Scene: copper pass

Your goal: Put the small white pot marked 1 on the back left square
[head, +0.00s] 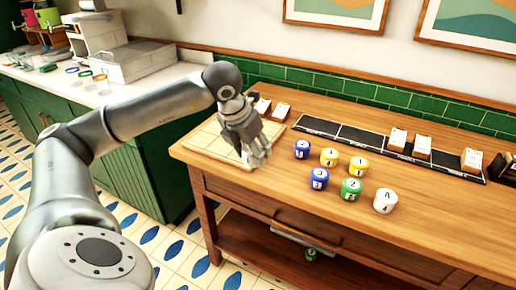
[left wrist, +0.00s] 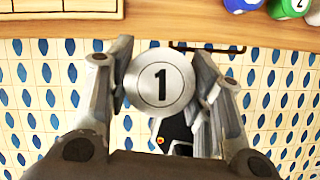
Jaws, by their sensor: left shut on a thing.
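My left gripper (head: 257,157) is shut on the small white pot marked 1 (left wrist: 160,85), whose round top faces the left wrist camera between the two fingers. In the head view the fingers mostly hide this pot. The gripper is at the front right edge of the pale board with squares (head: 207,143), which lies at the left end of the wooden counter. The arm hides part of the board, including much of its back. The board's edge (left wrist: 60,8) also shows at the top left of the left wrist view. My right gripper is not in view.
Several blue, yellow and green pots, such as the near blue pot (head: 319,179), and another white pot (head: 385,201) stand right of the board. A long black tray (head: 318,127) with cards lies behind. A green pot (head: 311,254) sits on the lower shelf.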

